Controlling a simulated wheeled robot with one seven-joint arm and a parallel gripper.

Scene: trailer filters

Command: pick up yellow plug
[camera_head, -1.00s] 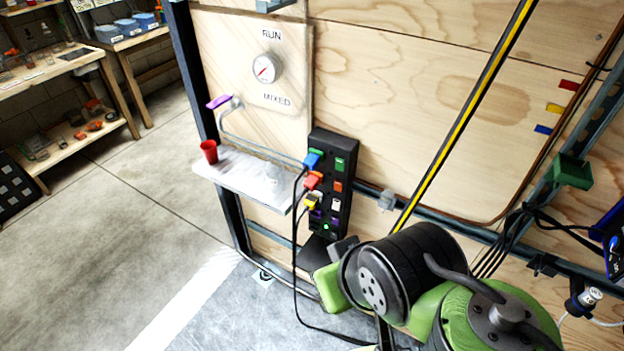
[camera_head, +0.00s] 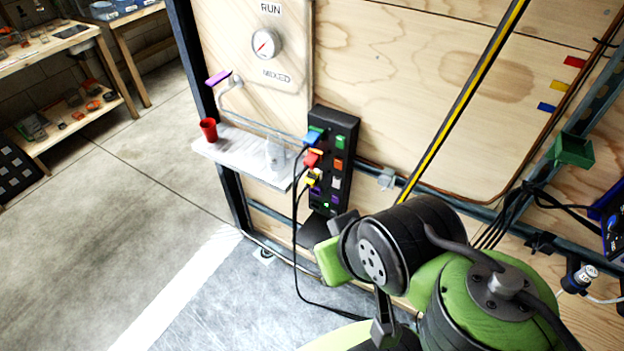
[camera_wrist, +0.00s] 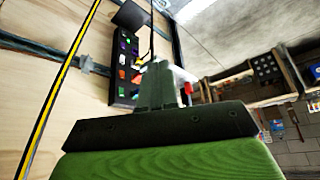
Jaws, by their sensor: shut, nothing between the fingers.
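The yellow plug (camera_head: 313,178) sits in the left column of a black upright socket strip (camera_head: 347,140) on the wooden wall, below a red plug (camera_head: 312,159) and a blue plug (camera_head: 312,138). A black cable hangs from it. In the wrist view the strip (camera_wrist: 113,78) appears upside down, left of my gripper (camera_wrist: 157,64). The gripper is shut and empty, apart from the strip in the picture. In the head view I cannot clearly make out the fingertips.
A small white shelf (camera_head: 235,155) with a red cup (camera_head: 209,129) stands left of the strip. A gauge (camera_head: 265,44) is above it. Cables loop to the floor below the strip.

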